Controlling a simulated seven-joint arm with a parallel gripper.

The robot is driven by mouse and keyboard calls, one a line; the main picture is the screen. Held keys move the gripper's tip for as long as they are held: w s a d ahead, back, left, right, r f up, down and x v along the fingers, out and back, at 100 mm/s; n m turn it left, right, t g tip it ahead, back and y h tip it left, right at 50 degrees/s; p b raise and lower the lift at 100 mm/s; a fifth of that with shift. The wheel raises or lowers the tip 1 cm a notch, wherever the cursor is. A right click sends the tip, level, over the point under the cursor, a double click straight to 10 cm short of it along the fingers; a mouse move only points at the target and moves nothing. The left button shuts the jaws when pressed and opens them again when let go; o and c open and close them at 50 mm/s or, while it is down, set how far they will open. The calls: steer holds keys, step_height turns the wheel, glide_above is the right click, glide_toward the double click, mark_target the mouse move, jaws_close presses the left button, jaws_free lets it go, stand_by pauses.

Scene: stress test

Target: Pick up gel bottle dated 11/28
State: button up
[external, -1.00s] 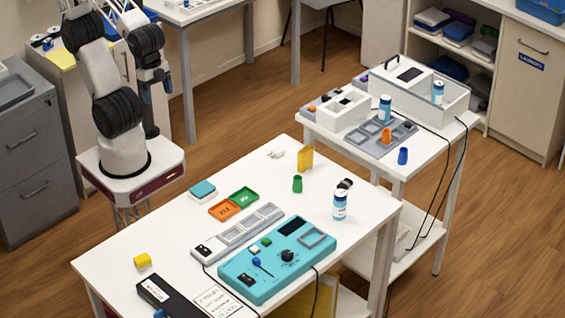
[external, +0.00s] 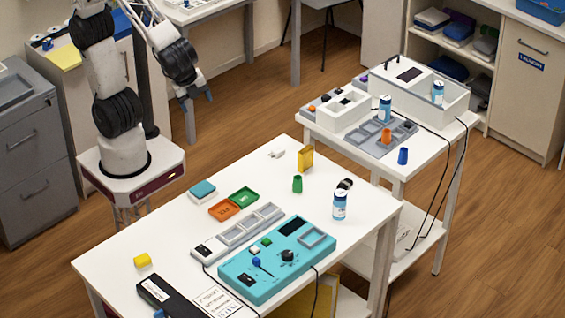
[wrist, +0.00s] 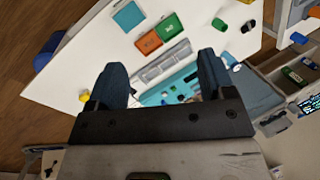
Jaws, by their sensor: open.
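Several white-and-blue bottles show in the external view; their dates are too small to read. One bottle (external: 340,205) stands upright on the near white table. Another bottle (external: 385,108) stands on the far table, and a third bottle (external: 438,92) is in the white open bin there. My gripper (external: 198,99) is open and empty, raised left of the far table and well away from all bottles. In the wrist view its dark blue fingers (wrist: 160,62) are spread apart, with the near table visible beyond them.
The near table (external: 130,235) holds a turquoise device (external: 272,268), a grey compartment tray (external: 240,232), orange (external: 224,208) and green (external: 243,196) trays, a green cup (external: 297,184) and a yellow holder (external: 306,158). An orange cup (external: 386,135) and blue cup (external: 403,156) are on the far table. Cables hang down.

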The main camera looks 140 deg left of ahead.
steer(key=w+a+f+m+g+y, duration=0.1)
steer(key=w+a+m, duration=0.1)
steer(key=w, duration=0.3)
steer(key=w+a+f+m+y, duration=0.1)
steer(key=w+a+f+y, duration=0.1)
steer(key=w, duration=0.4)
steer(key=m+y, duration=0.7)
steer(key=m, duration=0.4)
glide_toward(336, 201)
steer(key=x, duration=0.4)
steer(key=shift+a+r, duration=0.15)
steer(key=shift+x, duration=1.3)
steer(key=shift+x, duration=2.6)
